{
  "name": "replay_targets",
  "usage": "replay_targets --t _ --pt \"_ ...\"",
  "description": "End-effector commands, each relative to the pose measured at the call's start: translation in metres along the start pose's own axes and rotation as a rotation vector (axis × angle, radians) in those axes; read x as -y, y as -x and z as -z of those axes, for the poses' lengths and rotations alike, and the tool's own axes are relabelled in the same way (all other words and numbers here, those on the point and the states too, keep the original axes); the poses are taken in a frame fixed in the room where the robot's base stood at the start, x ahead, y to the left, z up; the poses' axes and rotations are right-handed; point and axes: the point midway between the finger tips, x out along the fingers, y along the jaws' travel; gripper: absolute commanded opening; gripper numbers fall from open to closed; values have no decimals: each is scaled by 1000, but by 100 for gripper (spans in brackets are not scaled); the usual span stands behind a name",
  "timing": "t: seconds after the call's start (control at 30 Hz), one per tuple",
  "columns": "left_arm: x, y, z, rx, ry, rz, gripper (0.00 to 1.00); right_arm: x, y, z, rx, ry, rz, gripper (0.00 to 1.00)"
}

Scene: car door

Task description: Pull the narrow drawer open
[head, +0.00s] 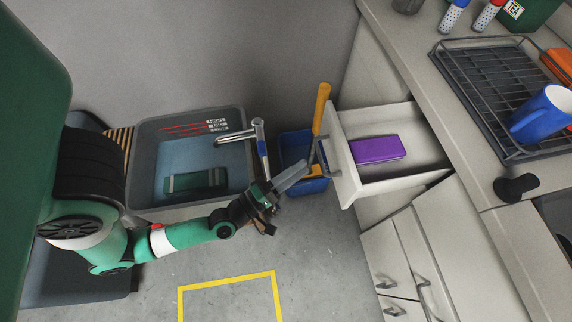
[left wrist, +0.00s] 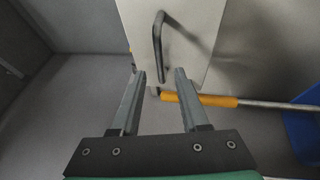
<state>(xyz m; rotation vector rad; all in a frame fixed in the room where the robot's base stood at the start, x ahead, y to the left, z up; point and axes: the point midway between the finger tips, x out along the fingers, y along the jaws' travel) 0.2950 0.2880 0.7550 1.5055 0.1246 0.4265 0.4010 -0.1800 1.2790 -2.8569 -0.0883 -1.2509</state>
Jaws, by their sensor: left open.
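The narrow drawer (head: 345,178) stands pulled out from the pale cabinet in the head view. A purple box (head: 377,150) lies inside it. Its dark bar handle (head: 322,156) is on the front panel, and the handle (left wrist: 158,45) also shows upright in the left wrist view. My left gripper (head: 303,168) is open and empty just in front of the handle. In the left wrist view the handle's lower end appears between the fingertips of the left gripper (left wrist: 159,72); I cannot tell whether they touch. My right gripper is not in view.
A blue bin (head: 297,146) with an orange-handled tool (head: 321,106) stands beside the drawer front. A grey crate (head: 190,205) is to the left. Below are cabinet doors (head: 465,250). A dish rack (head: 480,95) with a blue mug (head: 540,115) sits on the counter. The floor in front is clear.

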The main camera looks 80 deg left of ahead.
Motion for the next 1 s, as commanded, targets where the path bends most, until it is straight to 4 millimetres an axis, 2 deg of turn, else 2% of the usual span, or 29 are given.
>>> replay_targets --t 0.03,0.1,0.3,1.0 --pt "0 15 -2 9 0 9 45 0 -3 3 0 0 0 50" --pt "-2 28 -3 10 2 3 45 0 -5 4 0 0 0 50" --pt "-1 46 -2 7 2 0 45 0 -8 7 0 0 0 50" --pt "-2 47 0 -3 3 -6 45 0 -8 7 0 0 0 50"
